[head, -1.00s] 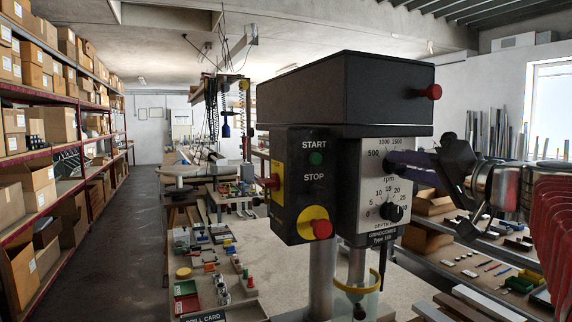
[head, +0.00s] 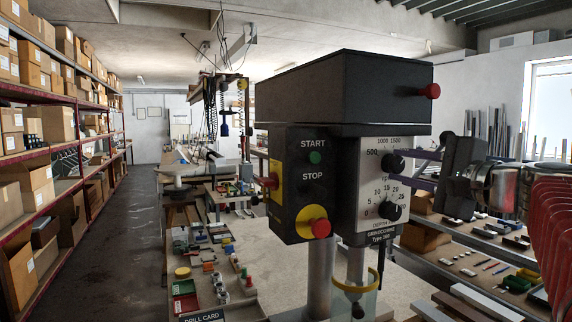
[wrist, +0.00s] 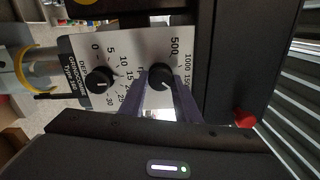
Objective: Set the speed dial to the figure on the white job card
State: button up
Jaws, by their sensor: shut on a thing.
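The speed dial (head: 393,163) is the upper black knob on the drill press's white scale plate (head: 372,180), below figures 500, 1000 and 1500. My gripper (head: 405,166) reaches it from the right. In the wrist view, its two purple fingers (wrist: 160,84) are shut on the speed dial (wrist: 160,76), one on each side. The dial's pointer is hidden, so its setting cannot be read. A dark "DRILL CARD" sign (head: 203,317) is cut off at the bottom edge of the head view. I see no white job card or figure on one.
The black depth knob (head: 391,211) sits just below the speed dial. Left of it are the green start button (head: 315,158) and red stop button (head: 321,228). A red knob (head: 432,91) juts from the head's right side. Shelves stand behind on the right.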

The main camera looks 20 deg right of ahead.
jog(key=m, duration=0.3)
jog(key=shift+d+f+m, duration=0.15)
jog(key=shift+f+m, duration=0.2)
jog(key=shift+m, duration=0.05)
jog(key=o, duration=1)
jog(key=shift+r, duration=0.1)
